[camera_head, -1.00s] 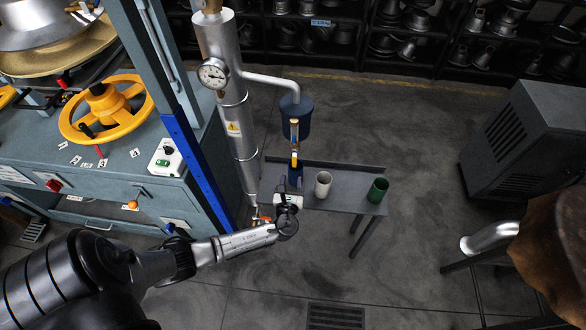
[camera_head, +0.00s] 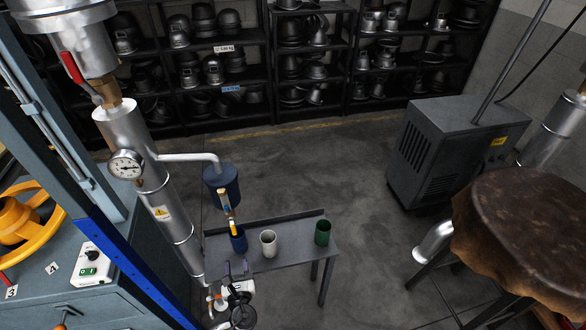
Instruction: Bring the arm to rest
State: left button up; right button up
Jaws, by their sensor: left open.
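My left gripper (camera_head: 238,270) is at the lower edge of the head view, in front of the small grey bench. Its fingers point up toward the bench and are apart, with nothing seen between them. Most of my left arm is out of the picture. On the bench (camera_head: 285,255) stand a blue cup (camera_head: 238,243), a white cup (camera_head: 268,246) and a green cup (camera_head: 323,233), all upright. The gripper is just below the blue cup in the picture; whether they touch is hard to tell. My right gripper is not in view.
The teal press with a yellow wheel (camera_head: 25,215) is at far left. A grey cabinet (camera_head: 450,150) and brown leather-topped stand (camera_head: 520,235) are at right. Open floor lies between.

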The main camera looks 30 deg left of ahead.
pick_arm(q)
jog(key=s+d+r+n+g+h, duration=0.4)
jog(key=s+d+r+n+h, duration=0.25)
jog(key=n, duration=0.55)
jog(key=s+d+r+n+g+h, duration=0.35)
jog(key=s+d+n+h, duration=0.4)
jog(key=n, duration=0.55)
jog(key=s+d+f+g+y, duration=0.15)
jog(key=s+f, duration=0.25)
jog(key=s, duration=0.5)
notch_tip(320, 180, up, 27)
jog(key=p, duration=2.6)
jog(key=shift+w+d+f, duration=0.15)
jog(key=shift+w+d, duration=0.15)
